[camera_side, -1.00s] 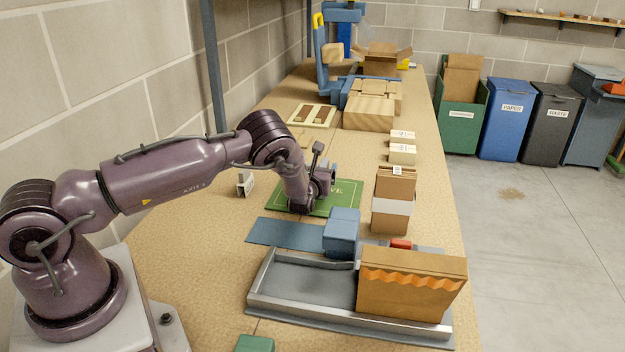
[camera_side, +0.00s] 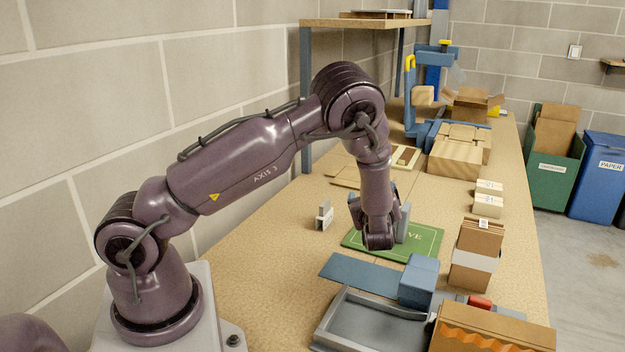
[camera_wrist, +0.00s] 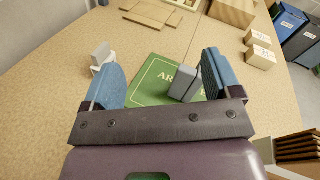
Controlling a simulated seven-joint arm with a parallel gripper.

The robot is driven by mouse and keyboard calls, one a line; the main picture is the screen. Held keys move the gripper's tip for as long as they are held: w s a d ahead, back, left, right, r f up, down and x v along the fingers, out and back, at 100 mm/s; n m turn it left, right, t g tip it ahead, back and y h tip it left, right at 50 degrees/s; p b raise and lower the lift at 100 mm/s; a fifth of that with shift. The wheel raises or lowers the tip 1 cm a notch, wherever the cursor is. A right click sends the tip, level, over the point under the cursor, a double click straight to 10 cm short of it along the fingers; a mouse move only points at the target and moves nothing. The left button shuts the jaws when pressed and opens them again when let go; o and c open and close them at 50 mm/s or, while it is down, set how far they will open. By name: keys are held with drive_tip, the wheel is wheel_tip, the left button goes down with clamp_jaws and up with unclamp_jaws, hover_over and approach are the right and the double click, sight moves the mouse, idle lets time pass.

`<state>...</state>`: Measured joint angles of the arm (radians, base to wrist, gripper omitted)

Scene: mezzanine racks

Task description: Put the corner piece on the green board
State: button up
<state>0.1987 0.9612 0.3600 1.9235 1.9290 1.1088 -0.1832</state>
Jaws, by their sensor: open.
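The green board (camera_side: 425,243) lies flat on the bench and also shows in the wrist view (camera_wrist: 155,82), with white lettering partly hidden. A grey angled piece (camera_wrist: 186,83), apparently the corner piece, stands upright on the board; it also shows in the side view (camera_side: 403,223). My gripper (camera_wrist: 163,66) is open, its blue fingers spread. In the wrist view the grey piece appears between them, closer to the right finger, with a gap visible to the left. Contact with the right finger cannot be told. My wrist hides part of the board in the side view.
A small grey-and-white piece (camera_side: 325,216) stands left of the board. In front are a blue block (camera_side: 418,281) and a grey tray (camera_side: 372,325). Cardboard boxes (camera_side: 477,254) stand on the right. Bare bench lies left of the board.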

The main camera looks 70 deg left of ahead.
drive_tip(key=s+d+r+n+g+h, duration=0.4)
drive_tip(key=s+r+n+g+h, duration=0.25)
drive_tip(key=s+r+n, duration=0.6)
drive_tip(key=s+d+r+n+t+h, duration=0.2)
drive_tip(key=s+d+r+n+h, duration=0.1)
drive_tip(key=s+d, duration=0.3)
drive_tip(key=s+d+r+n+t+h, duration=0.3)
drive_tip(key=s+d+h, duration=0.2)
drive_tip(key=d, duration=0.4)
drive_tip(key=shift+s+d+r+h, duration=0.25)
drive_tip(key=shift+s+r+h, duration=0.1)
drive_tip(key=shift+s+h, duration=0.1)
